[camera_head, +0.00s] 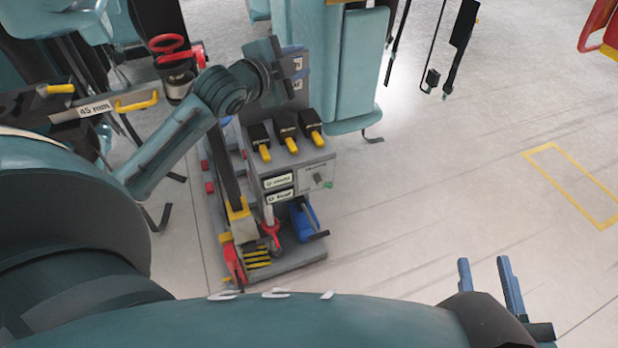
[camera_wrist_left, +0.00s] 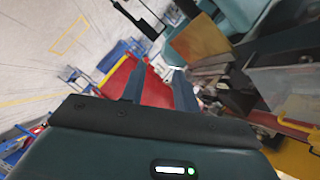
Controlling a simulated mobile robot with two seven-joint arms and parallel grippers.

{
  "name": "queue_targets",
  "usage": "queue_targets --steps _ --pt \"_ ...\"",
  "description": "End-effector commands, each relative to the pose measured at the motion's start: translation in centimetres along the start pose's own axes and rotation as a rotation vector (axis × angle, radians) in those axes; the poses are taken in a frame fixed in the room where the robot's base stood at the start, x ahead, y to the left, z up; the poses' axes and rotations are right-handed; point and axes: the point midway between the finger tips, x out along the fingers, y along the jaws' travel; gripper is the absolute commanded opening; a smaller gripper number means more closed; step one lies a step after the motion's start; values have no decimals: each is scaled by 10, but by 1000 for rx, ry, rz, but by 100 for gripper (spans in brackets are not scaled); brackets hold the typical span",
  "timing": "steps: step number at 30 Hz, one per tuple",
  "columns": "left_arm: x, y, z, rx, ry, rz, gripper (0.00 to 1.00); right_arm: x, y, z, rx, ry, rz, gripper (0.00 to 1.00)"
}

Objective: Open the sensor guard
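I cannot pick out the sensor guard for certain in either view. My left gripper (camera_head: 297,62) is in the head view, above the back of a grey equipment cart (camera_head: 325,168). In the left wrist view its two fingers (camera_wrist_left: 159,88) stand apart with nothing held between them. A red surface (camera_wrist_left: 118,77) shows behind and beside them. My right gripper (camera_head: 486,272) is at the lower right of the head view, over bare floor. Its two fingers are apart and empty, far from the cart.
The cart carries black units with yellow ends (camera_head: 288,143), white labels (camera_head: 280,181) and a blue tool (camera_head: 304,220). A teal seat (camera_head: 360,65) stands behind it. A "45 mm" bracket (camera_head: 96,109) is at left.

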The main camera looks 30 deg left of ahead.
Motion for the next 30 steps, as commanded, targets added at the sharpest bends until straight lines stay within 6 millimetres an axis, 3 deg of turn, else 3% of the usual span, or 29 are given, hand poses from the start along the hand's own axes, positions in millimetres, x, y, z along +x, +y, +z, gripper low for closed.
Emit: queue_targets --steps 14,30 --pt "-7 97 11 -211 -18 109 31 0 0 -3 0 0 0 36" --pt "-37 201 16 -460 -70 217 31 1 1 -6 0 0 0 36"
